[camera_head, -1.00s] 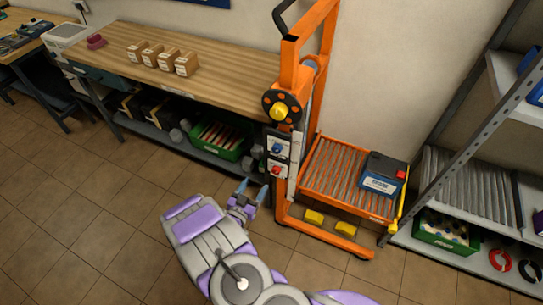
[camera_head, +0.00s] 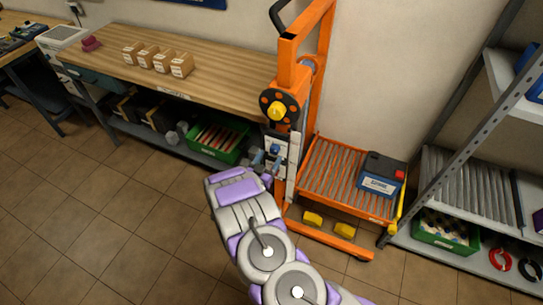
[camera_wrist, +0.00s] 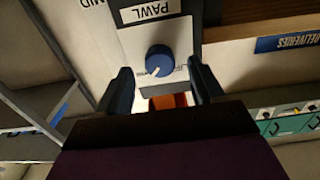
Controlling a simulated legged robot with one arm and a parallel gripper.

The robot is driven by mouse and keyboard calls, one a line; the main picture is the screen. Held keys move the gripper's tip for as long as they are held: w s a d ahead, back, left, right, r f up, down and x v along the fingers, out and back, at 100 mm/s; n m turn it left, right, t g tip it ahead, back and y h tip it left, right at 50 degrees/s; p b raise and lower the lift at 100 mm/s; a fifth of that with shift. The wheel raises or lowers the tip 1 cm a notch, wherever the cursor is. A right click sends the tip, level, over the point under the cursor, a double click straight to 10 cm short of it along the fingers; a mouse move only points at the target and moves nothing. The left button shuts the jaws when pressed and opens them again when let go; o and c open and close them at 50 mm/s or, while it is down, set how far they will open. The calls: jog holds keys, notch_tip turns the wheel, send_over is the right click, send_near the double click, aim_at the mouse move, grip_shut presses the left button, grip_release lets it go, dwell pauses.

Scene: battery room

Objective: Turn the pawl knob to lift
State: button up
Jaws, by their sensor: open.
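The pawl knob is a blue round knob (camera_wrist: 160,60) with a white pointer line, on a white plate (camera_wrist: 160,22) marked PAWL. In the wrist view it sits ahead of my gripper (camera_wrist: 164,82), between the line of the two dark fingers. The fingers are open and apart from each other; I cannot tell whether they touch the knob. In the head view my gripper (camera_head: 266,160) is at the control panel on the orange lift's post (camera_head: 294,95), and the knob (camera_head: 277,149) shows just beside the fingers. Writing on the plate under the knob is partly hidden.
The lift's roller platform (camera_head: 325,165) carries a blue and black battery (camera_head: 381,176). A black handwheel with a yellow hub (camera_head: 277,110) is above the panel. A wooden bench (camera_head: 220,75) stands left, with a green crate (camera_head: 235,155) below. Open floor (camera_head: 110,230) lies front left.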

aim_at(275, 150)
jog(key=shift+x, duration=1)
jog(key=shift+w+d, duration=0.2)
jog(key=shift+w, duration=0.2)
jog(key=shift+a, duration=0.1)
jog(key=c, duration=1.1)
